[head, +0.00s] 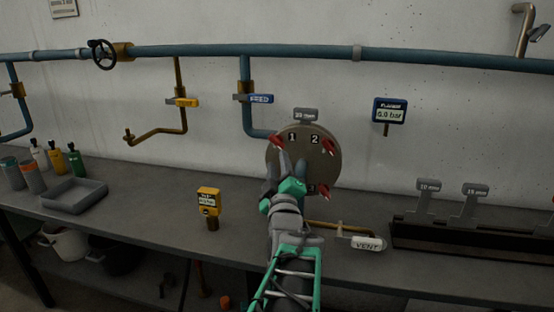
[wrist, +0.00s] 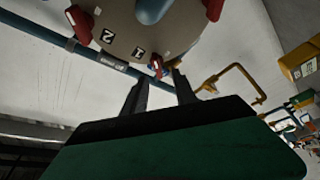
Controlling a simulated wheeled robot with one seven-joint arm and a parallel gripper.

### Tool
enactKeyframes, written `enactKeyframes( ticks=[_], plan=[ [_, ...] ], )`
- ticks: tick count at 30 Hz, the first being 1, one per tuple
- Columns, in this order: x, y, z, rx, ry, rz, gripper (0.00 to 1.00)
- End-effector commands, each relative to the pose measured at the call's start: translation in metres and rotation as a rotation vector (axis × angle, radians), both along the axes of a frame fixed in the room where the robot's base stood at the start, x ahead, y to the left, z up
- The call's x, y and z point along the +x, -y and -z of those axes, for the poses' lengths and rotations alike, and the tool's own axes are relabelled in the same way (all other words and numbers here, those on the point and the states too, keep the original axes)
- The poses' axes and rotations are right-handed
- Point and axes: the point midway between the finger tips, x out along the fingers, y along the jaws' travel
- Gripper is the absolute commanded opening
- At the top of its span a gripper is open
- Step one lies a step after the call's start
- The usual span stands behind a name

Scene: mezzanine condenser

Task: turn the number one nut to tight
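The round grey flange (head: 312,165) stands upright on the blue pipe, with plates 1, 2 and 3 beside red pointed nuts. The number one nut (head: 277,142) is at its upper left; in the wrist view it is the small red nut (wrist: 157,67) by plate 1. My gripper (head: 278,160) is just below it in the head view. In the wrist view my open gripper (wrist: 160,78) has one finger either side of the nut's line, with a gap between them. I cannot tell whether the fingers touch it. My gripper and arm hide the flange's lower left.
The number two nut (head: 327,145) and a lower red nut (head: 325,193) are close by. A "20 mm" tag (head: 305,115) tops the flange. A gauge (head: 389,111) reads 0.0 bar.

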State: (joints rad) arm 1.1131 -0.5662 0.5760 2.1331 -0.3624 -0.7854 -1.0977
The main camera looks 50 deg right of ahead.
Motion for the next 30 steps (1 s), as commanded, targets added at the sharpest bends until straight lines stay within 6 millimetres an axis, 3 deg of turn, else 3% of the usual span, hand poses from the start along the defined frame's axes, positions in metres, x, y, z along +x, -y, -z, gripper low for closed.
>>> enactKeyframes(
  ticks=[2, 12, 22, 30],
  plan=[
    [0.0, 0.007, -0.006, -0.016, 0.004, 0.011, 0.34],
    [0.04, 0.05, -0.021, -0.013, 0.004, 0.007, 0.34],
    [0.046, 0.058, -0.022, -0.014, 0.004, 0.009, 0.34],
    [0.046, 0.057, -0.022, -0.013, 0.004, 0.008, 0.13]
  ],
)
